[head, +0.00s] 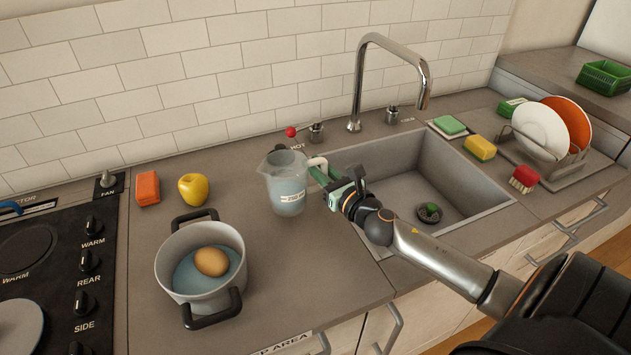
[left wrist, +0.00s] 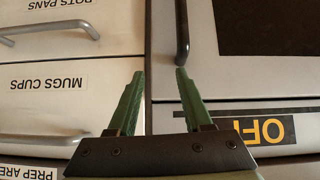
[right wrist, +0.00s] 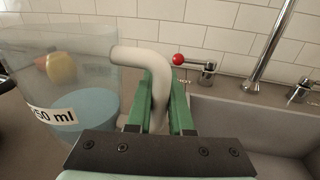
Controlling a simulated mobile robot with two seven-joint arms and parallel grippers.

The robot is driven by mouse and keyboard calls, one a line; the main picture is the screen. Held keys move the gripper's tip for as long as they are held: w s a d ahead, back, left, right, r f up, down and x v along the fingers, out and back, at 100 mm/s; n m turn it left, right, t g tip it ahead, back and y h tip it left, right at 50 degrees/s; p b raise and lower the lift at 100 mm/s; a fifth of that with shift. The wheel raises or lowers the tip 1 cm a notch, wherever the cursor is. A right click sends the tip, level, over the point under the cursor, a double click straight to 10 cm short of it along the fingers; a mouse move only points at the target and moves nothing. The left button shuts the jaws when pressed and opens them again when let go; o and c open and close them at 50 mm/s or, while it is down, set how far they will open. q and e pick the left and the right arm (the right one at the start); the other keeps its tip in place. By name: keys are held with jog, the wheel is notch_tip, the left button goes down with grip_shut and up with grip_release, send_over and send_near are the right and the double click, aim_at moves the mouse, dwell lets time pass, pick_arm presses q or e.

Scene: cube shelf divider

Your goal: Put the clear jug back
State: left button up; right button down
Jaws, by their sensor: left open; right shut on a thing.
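The clear jug (head: 287,184) stands upright on or just above the counter, left of the sink; I cannot tell whether its base touches. It holds some blue liquid and has a white label and a pale handle. My right gripper (head: 322,172) is shut on the handle from the right. In the right wrist view the jug (right wrist: 62,85) is at the left, with its handle (right wrist: 150,62) between the green fingers (right wrist: 160,110). My left gripper (left wrist: 155,85) is open and empty in front of drawer and oven fronts, out of the head view.
The stove (head: 50,270) is far left. The sink (head: 400,170) and dish rack (head: 560,165) are right. Counter before the jug is clear.

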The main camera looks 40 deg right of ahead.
jog(key=shift+w+d+f, duration=0.2)
jog(key=shift+w+f, duration=0.15)
jog(key=shift+f, duration=0.15)
jog(key=shift+f+b, duration=0.65)
jog(key=shift+f, duration=0.9)
jog(key=shift+f, duration=0.25)
jog(key=c, duration=0.8)
grip_release()
